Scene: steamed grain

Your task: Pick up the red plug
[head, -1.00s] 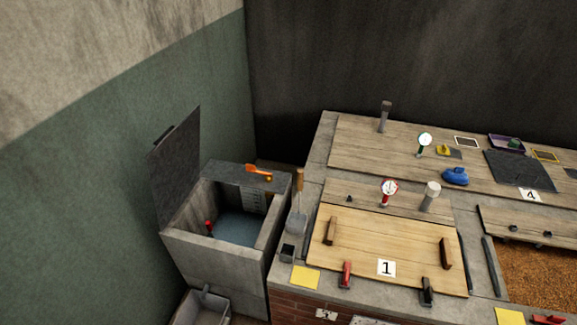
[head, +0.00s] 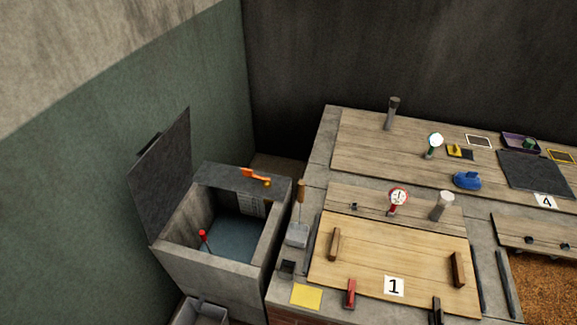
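A red-topped plug (head: 202,236) with a thin dark stem stands inside the open grey tank (head: 205,268), near its left front inner corner. The tank holds dark bluish water (head: 232,236), and its lid (head: 165,175) is raised at the left. The plug's lower end is hard to make out in the water. Neither of my grippers shows in the head view.
An orange lever (head: 254,175) sits on the tank's back ledge. Right of the tank is a bench with a wooden cover marked 1 (head: 390,250), a red-rimmed gauge (head: 398,199) and a red clamp-like piece (head: 350,293). A grey bin (head: 201,312) stands at the tank's foot.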

